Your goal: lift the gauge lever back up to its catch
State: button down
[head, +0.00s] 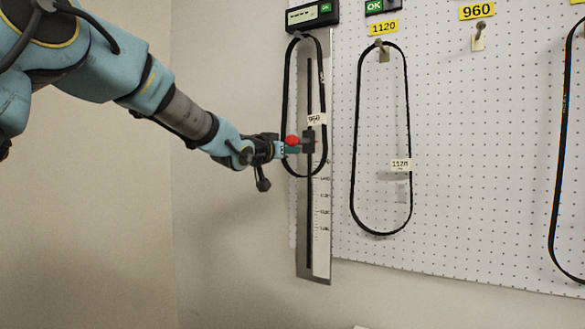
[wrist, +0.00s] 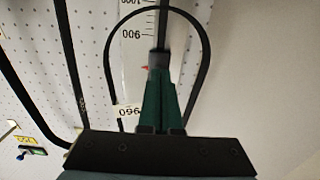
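The gauge (head: 321,245) is an upright metal scale with a dark slot on the wall. Its lever shows as a dark slider block (head: 308,141) with a red knob (head: 292,140), well above the slot's lower end. My gripper (head: 291,149) reaches in from the left, its fingertips at the knob and block. In the wrist view the green fingers (wrist: 160,95) lie close together, their tips against the dark block (wrist: 158,62). Whether the fingers pinch the lever cannot be told. The catch cannot be picked out.
A black belt (head: 284,105) tagged 960 hangs around the gauge, close to my gripper. A belt (head: 355,140) tagged 1120 hangs on the pegboard (head: 450,200) to its right, and another belt (head: 558,190) at the right edge. An empty hook (head: 478,42) sits under the 960 label.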

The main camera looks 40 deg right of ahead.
jog(key=shift+s+r+p, duration=0.1)
jog(key=shift+r+p, duration=4.45)
jog(key=shift+r, duration=6.4)
jog(key=f+v, duration=0.1)
jog(key=v, duration=0.6)
jog(key=shift+f, duration=0.25)
jog(key=shift+a, duration=0.1)
jog(key=v, duration=1)
jog(key=shift+a+b, duration=0.3)
